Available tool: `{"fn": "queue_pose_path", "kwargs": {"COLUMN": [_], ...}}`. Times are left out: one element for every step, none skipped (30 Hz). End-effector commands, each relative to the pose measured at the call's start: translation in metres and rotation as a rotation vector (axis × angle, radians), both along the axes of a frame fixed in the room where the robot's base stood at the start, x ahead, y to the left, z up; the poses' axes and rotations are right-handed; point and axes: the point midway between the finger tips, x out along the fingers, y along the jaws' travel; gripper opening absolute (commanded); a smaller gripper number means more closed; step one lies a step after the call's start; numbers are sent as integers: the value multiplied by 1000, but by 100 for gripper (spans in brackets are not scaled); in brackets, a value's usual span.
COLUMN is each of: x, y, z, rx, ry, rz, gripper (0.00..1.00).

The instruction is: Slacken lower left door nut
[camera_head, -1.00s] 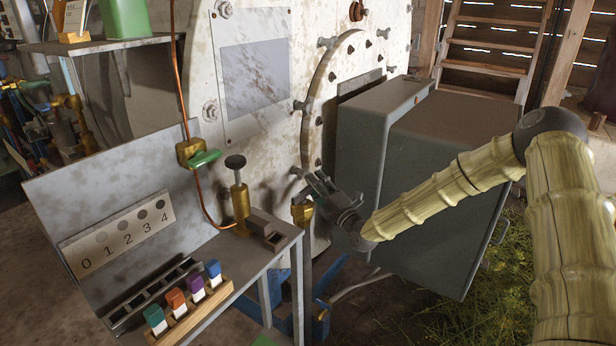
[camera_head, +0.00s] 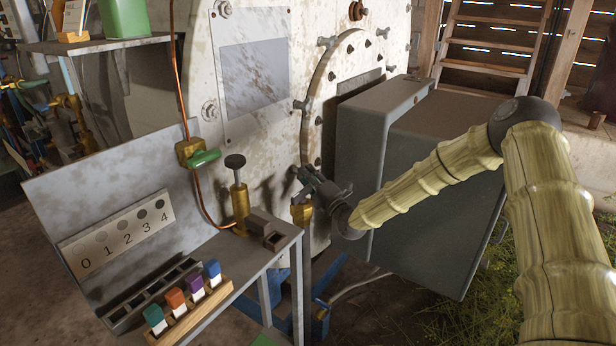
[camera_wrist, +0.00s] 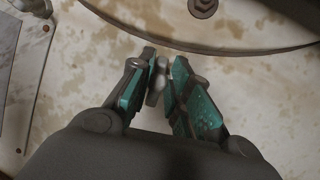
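The lower left door nut is a small grey winged nut (camera_wrist: 157,84) at the lower left rim of the round door (camera_head: 318,92). In the wrist view it sits between my two fingers, near the left one. In the head view my gripper mostly hides it. My gripper (camera_head: 306,180) reaches in from the right at the door's lower left edge. In the wrist view its teal-padded fingers (camera_wrist: 163,62) are partly apart around the nut, with a narrow gap showing on the right. Firm contact cannot be made out.
A large grey box (camera_head: 380,140) stands in front of the door, close beside my arm. A metal bench (camera_head: 270,255) with a brass valve (camera_head: 240,205) and coloured bottles (camera_head: 190,292) is at lower left. Other winged nuts (camera_head: 303,105) sit higher on the rim.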

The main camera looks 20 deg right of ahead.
Motion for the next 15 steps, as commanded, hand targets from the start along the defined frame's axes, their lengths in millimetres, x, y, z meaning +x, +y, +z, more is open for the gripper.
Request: {"fn": "queue_pose_path", "kwargs": {"x": [0, 0, 0, 0, 0, 0, 0, 0, 0, 0, 0, 0, 0, 0, 1], "y": [0, 0, 0, 0, 0, 0, 0, 0, 0, 0, 0, -1, -1, -2, -2], "z": [1, 1, 1, 1, 1, 0, 0, 0, 0, 0, 0, -1, -1, -1, -1], "rx": [0, 0, 0, 0, 0, -2, -4, -8, -13, -18, -23, -35, -44, -55, -70], "ry": [-1, -1, -1, -1, -2, -4, -5, -7, -12, -16, -22, -31, -39, -48, -62], "rz": [0, 0, 0, 0, 0, 0, 0, 0, 0, 0, 0, -1, -2, -2, -2], "gripper": [0, 0, 0, 0, 0, 0, 0, 0, 0, 0, 0, 0, 0, 0, 0]}}
